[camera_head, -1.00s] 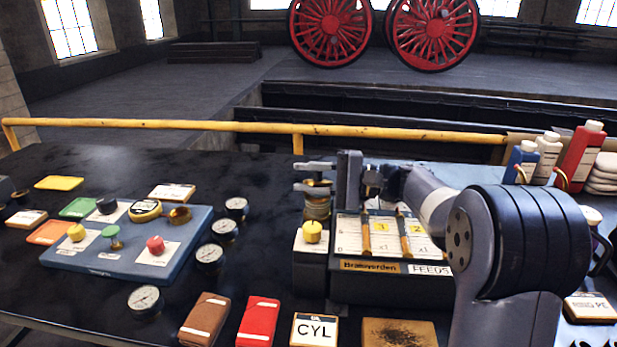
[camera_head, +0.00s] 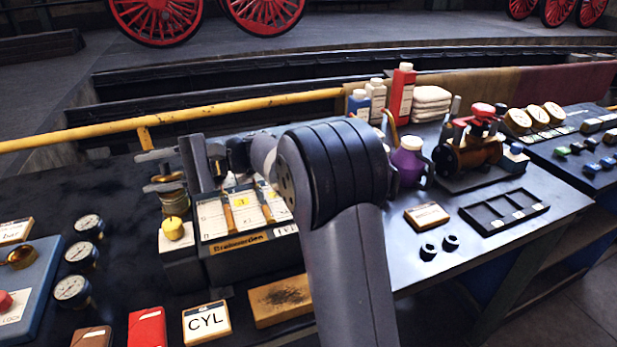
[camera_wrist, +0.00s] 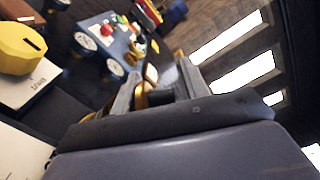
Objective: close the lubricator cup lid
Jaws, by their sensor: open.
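In the wrist view, brass and dark parts (camera_wrist: 160,97) show between the spread fingers. I cannot tell whether the fingers touch them. The lid's angle is hard to make out, as my gripper covers the cup top.
A yellow knob (camera_head: 174,228) sits on a white-topped block before the cup. Pressure gauges (camera_head: 73,290) lie to the left. A "CYL" plate (camera_head: 207,322) and a red block (camera_head: 147,327) lie in front. A yellow rail (camera_head: 240,111) runs behind. Bottles (camera_head: 402,92) stand at back right.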

